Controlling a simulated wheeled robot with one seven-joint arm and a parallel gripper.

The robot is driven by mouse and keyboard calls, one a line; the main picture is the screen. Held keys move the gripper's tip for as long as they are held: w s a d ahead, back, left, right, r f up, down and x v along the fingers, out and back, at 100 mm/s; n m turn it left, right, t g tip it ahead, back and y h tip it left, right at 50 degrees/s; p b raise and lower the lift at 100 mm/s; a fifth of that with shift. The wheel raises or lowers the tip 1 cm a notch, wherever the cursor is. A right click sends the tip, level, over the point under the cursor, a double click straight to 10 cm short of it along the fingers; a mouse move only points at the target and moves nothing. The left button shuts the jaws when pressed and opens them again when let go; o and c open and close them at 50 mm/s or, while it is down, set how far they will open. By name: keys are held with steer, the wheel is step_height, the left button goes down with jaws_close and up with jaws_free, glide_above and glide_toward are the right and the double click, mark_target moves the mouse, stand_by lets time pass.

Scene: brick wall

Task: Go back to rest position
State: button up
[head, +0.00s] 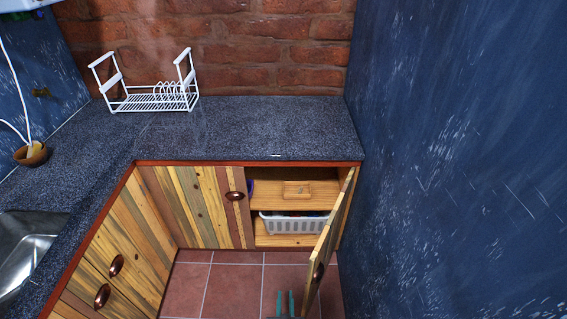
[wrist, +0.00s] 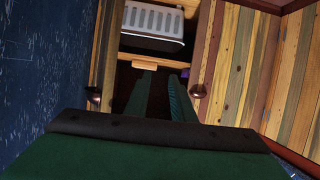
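My gripper (head: 285,303) shows at the bottom edge of the head view as two teal fingers, low in front of the open cabinet. In the wrist view my gripper (wrist: 162,76) has its two fingers apart with nothing between them. It points towards the cabinet's inside. The right cabinet door (head: 328,245) stands open. The rest of my arm is hidden in the head view.
A white basket (head: 290,224) stands on the cabinet's lower shelf and shows in the wrist view (wrist: 152,26). A wooden object (head: 297,189) is on the shelf above. The countertop (head: 270,125) overhangs, with a white dish rack (head: 155,98) on it. A blue wall (head: 460,160) is at right.

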steer(key=w+r+v, duration=0.1)
steer(key=r+v, duration=0.1)
steer(key=v, duration=2.2)
steer(key=s+r+t, duration=0.1)
steer(key=s+r, duration=0.5)
steer(key=r, duration=0.4)
steer(key=s+r, duration=0.5)
steer(key=r, duration=0.4)
steer(key=shift+s+a+r+t, duration=0.25)
steer(key=shift+s+r+t, duration=0.1)
steer(key=shift+t, duration=0.05)
